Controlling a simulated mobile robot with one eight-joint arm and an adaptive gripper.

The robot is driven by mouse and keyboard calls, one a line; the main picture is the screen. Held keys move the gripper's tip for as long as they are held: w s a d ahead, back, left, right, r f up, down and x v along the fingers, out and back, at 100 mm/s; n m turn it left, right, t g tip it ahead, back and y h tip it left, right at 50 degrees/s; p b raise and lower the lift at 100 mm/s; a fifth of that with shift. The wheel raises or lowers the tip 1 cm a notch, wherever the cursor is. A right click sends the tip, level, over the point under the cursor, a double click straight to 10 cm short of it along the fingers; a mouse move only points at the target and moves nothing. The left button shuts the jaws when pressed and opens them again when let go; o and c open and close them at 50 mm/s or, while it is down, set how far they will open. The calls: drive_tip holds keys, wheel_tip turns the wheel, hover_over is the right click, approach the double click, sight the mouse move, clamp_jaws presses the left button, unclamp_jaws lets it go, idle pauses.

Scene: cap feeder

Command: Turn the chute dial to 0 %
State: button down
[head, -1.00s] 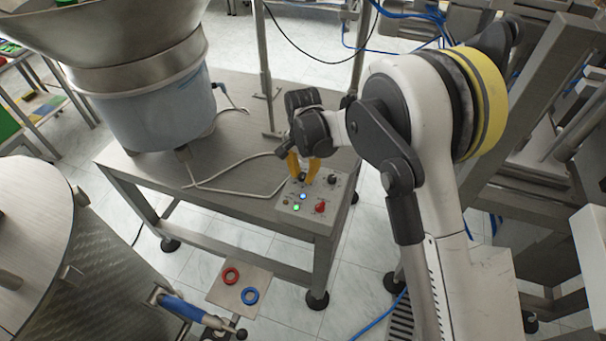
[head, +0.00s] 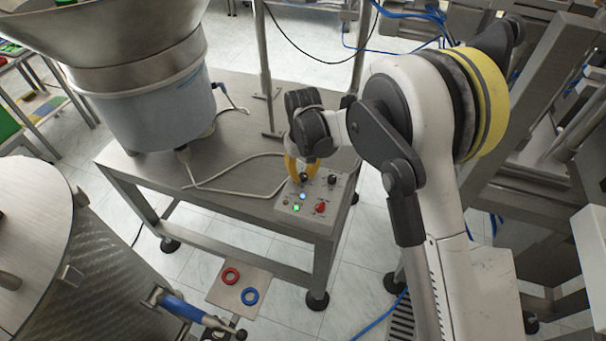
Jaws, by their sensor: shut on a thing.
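The control box (head: 292,212) sits at the front right corner of the steel table. On its sloped face are a black dial (head: 332,180) at the right, a red knob (head: 320,207), and lit blue and green buttons. My gripper (head: 302,177) points down over the back left part of the face. Its yellow fingers are shut on a dark dial (head: 303,178) there, which they partly hide. I cannot read any dial's marks or setting at this size.
A large bowl feeder (head: 155,110) stands on the table's left half. A grey cable (head: 230,186) runs over the tabletop (head: 150,172) to the box. A plate with red and blue rings (head: 240,284) is below the table's front.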

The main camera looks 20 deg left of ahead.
sight(303, 175)
drive_tip(key=n, duration=0.5)
drive_tip(key=shift+n, duration=0.3)
drive_tip(key=n, duration=0.5)
drive_tip(key=shift+n, duration=0.4)
drive_tip(key=c, duration=1.2)
unclamp_jaws()
wheel_tip(303, 175, up, 12)
